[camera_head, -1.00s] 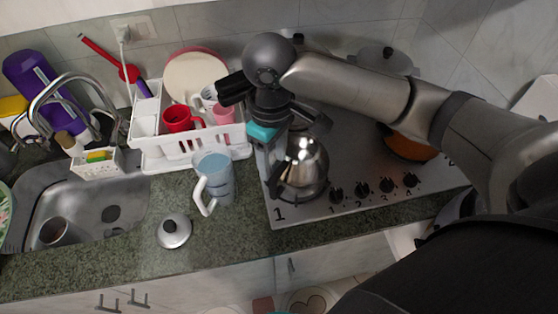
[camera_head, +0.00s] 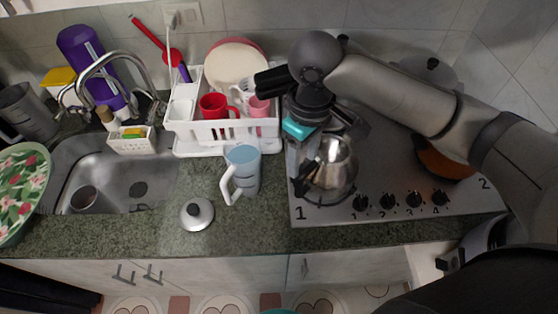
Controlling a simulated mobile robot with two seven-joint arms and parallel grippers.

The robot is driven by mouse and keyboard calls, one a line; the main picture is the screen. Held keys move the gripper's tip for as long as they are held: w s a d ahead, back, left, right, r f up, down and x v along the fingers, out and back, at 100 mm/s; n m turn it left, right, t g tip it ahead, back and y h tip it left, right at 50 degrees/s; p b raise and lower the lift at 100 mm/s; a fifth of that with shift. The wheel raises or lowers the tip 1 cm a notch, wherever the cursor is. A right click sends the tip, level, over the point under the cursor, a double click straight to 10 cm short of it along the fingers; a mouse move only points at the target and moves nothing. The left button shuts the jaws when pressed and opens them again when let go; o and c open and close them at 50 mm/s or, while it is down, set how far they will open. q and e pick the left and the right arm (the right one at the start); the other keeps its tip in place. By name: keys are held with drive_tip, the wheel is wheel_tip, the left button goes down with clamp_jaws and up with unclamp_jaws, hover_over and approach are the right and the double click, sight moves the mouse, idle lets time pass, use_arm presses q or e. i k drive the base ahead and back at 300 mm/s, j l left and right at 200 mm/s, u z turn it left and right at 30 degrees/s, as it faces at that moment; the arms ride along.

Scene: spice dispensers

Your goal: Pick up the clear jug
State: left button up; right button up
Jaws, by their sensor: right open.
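The clear jug (camera_head: 244,168) stands upright on the green counter, left of the stove. It looks pale blue and see-through, with a white handle on its left side. My right gripper (camera_head: 298,172) points down to the right of the jug, beside the kettle, and is apart from the jug. It is open, with nothing seen between its fingers, though its tips are partly hard to make out against the kettle. My left gripper is out of view.
A steel kettle (camera_head: 332,166) sits on the stove (camera_head: 420,197) close to my right gripper. A metal lid (camera_head: 197,213) lies in front of the jug. A white dish rack (camera_head: 185,139) with a red mug (camera_head: 213,106) stands behind it. The sink (camera_head: 110,172) is at left.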

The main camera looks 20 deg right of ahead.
sight(242, 152)
drive_tip(key=j+z, duration=0.7)
drive_tip(key=k+j+z, duration=0.1)
drive_tip(key=j+z, duration=0.25)
drive_tip(key=j, duration=0.15)
